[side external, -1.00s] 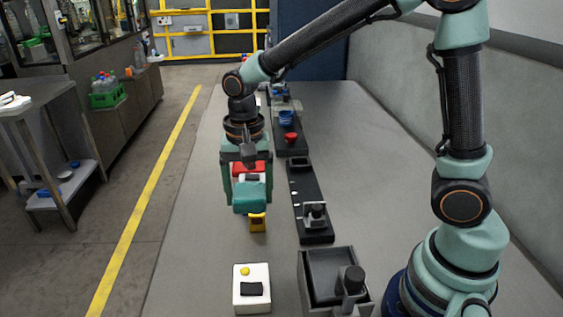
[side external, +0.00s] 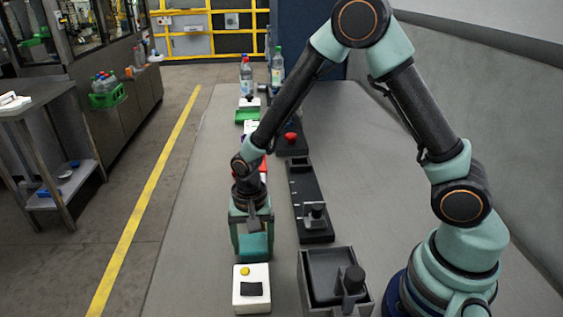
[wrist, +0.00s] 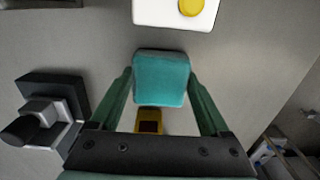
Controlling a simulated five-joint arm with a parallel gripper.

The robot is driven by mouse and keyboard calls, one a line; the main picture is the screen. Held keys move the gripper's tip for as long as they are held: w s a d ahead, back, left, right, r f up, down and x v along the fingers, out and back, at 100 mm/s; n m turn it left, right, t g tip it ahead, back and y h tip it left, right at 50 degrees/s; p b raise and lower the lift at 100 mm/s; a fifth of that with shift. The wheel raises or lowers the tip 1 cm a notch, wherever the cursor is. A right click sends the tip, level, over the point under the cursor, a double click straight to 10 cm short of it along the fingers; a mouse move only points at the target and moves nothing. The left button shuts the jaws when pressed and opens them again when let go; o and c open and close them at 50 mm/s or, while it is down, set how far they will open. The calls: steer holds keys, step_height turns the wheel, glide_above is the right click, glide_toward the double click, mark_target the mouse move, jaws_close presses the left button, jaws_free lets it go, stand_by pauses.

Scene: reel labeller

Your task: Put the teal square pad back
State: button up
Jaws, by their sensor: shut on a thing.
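My gripper (wrist: 160,92) is shut on the teal square pad, with one finger at each side of it. The pad (wrist: 160,78) shows flat-faced between the fingers in the wrist view. In the side view the gripper (side external: 252,240) points down, and the pad (side external: 256,246) shows at its lower end, just behind the white box (side external: 250,295). I cannot tell how high the pad is above the bench. The white box (wrist: 160,13), with its yellow button (wrist: 190,6), lies just beyond the pad in the wrist view.
A yellow item with a dark face (wrist: 148,124) lies between the fingers' bases in the wrist view. A black rail with a clamp (side external: 316,230) and a dark open tray with a post (side external: 325,262) stand to the right. Bottles (side external: 277,68) stand at the back.

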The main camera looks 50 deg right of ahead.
steer(key=shift+f, duration=0.15)
steer(key=o, duration=1.2)
steer(key=shift+c, duration=0.2)
step_height(320, 180, up, 11)
step_height(320, 180, up, 8)
steer(key=n+t, duration=0.2)
steer(key=n, duration=0.1)
glide_above(253, 242)
steer(key=s+d, duration=0.2)
steer(key=d, duration=0.2)
steer(key=s+d+r+n+t, duration=0.3)
steer(key=s+d+r+n, duration=0.2)
steer(key=s+n, duration=0.1)
steer(key=shift+s+r+t, duration=0.15)
steer(key=shift+r+t, duration=0.15)
steer(key=shift+r, duration=0.1)
steer(key=shift+d, duration=0.1)
